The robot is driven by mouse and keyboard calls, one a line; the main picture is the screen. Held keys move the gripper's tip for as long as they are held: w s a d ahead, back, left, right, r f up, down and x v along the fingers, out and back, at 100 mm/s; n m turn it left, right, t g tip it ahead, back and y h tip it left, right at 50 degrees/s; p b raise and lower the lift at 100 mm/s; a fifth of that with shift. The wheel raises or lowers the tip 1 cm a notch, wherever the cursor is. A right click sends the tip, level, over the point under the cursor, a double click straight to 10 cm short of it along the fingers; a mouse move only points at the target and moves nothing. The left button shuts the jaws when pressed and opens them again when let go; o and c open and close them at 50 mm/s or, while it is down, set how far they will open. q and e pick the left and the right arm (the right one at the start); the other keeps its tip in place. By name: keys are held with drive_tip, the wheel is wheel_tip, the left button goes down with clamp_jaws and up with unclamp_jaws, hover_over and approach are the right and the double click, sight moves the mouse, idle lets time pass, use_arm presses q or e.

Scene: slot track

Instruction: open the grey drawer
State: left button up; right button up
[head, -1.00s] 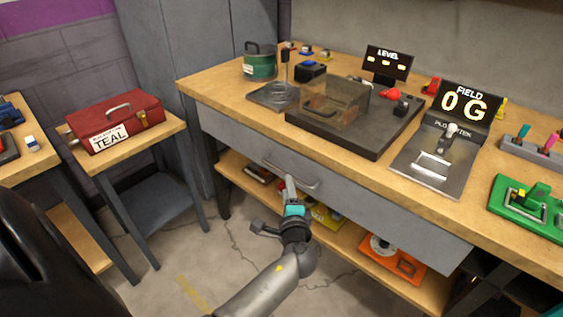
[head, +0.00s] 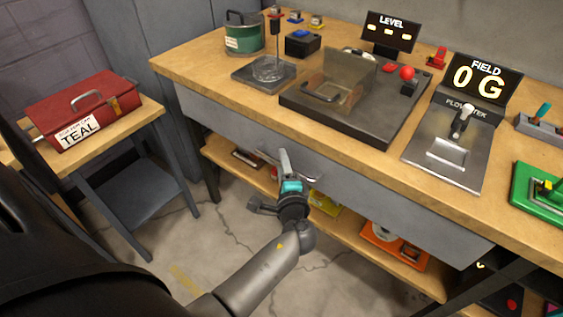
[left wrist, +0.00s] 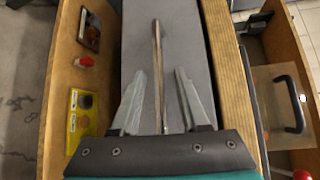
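The grey drawer (head: 380,195) is a long grey front under the wooden bench top and looks shut. Its metal bar handle (head: 307,180) is partly hidden behind my left gripper (head: 284,155). In the left wrist view the drawer front (left wrist: 200,45) fills the middle. There the handle bar (left wrist: 157,50) runs between the spread fingers of my left gripper (left wrist: 160,75), with gaps on both sides. The fingers are open around the bar and seem not to press on it. My right gripper is not in view.
The bench top (head: 200,62) overhangs just above the drawer. A lower shelf (head: 225,155) holds a yellow item (head: 325,203) and an orange item (head: 393,245). A side table with a red toolbox (head: 85,108) stands left. The floor before the drawer looks clear.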

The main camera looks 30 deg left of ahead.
use_arm(q)
clamp_jaws()
drive_tip(key=shift+a, duration=0.1)
idle(1.2)
